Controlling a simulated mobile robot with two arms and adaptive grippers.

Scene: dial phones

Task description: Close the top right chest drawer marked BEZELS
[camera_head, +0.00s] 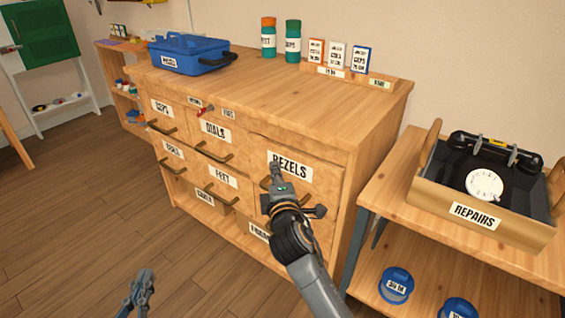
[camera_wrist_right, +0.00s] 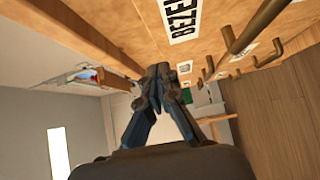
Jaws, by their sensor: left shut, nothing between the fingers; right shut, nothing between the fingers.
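The BEZELS drawer (camera_head: 318,180) is at the top right of the wooden chest, with a white label and a bar handle. A dark line runs along its top edge. It looks nearly in line with the chest front, but I cannot tell if it is fully flush. My right gripper (camera_head: 275,172) is shut and empty in front of this drawer, by the label's left end, hiding part of the handle. In the right wrist view the BEZELS label (camera_wrist_right: 183,18) shows above the shut fingers (camera_wrist_right: 158,75); contact is unclear. My left gripper (camera_head: 143,277) is shut and empty, low over the floor.
The chest top (camera_head: 245,95) carries a blue caddy (camera_head: 190,55), two bottles and small boxes. Other drawers, including DIALS (camera_head: 232,143), have protruding handles. A side table (camera_head: 385,190) with the REPAIRS tray (camera_head: 430,190) stands close on the right. The floor at left is clear.

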